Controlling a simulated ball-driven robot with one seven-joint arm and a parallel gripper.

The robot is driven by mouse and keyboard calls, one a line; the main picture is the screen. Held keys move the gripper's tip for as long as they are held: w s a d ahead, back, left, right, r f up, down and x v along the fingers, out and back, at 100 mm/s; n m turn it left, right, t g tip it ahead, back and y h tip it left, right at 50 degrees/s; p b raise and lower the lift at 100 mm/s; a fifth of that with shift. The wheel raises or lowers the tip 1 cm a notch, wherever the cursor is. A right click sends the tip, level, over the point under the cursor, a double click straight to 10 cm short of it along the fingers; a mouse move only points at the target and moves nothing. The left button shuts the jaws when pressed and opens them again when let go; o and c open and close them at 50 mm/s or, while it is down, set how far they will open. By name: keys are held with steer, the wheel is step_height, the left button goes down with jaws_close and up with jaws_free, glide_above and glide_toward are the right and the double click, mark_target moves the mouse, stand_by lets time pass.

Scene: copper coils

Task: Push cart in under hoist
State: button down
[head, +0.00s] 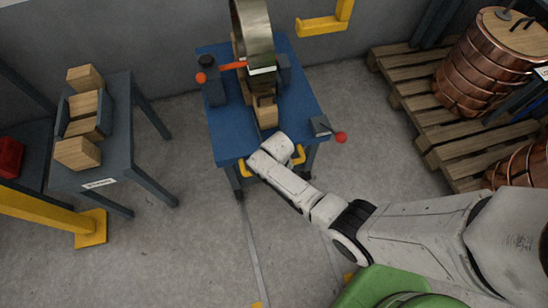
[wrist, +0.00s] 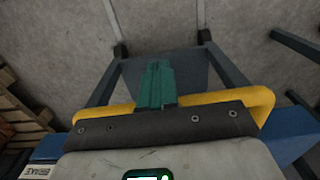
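The blue cart (head: 224,139) stands at the wall in the middle of the head view. It carries a shiny metal coil (head: 256,35) upright among wooden blocks. Its yellow handle (head: 300,155) is on the near side and crosses the wrist view (wrist: 258,104). My gripper (head: 271,152) is at the middle of this handle. In the wrist view, its green finger part (wrist: 157,85) overlaps the bar. The far finger is hidden, so I cannot tell whether it is closed around the bar. A yellow hook (head: 318,25) hangs right of the coil; the rest of the hoist is out of view.
A grey table (head: 118,105) with wooden blocks stands left, beside a yellow post (head: 88,228). A pallet (head: 408,88) with copper coils (head: 470,75) lies right. Floor lines (head: 250,240) run toward the cart. A red-knobbed lever (head: 339,137) juts from the cart's right side.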

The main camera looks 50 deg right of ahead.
steer(key=s+a+r+p, duration=0.2)
steer(key=s+r+p, duration=0.1)
steer(key=r+p, duration=0.9)
steer(key=shift+p, duration=0.7)
steer(key=shift+s, duration=0.1)
stand_by(0.4)
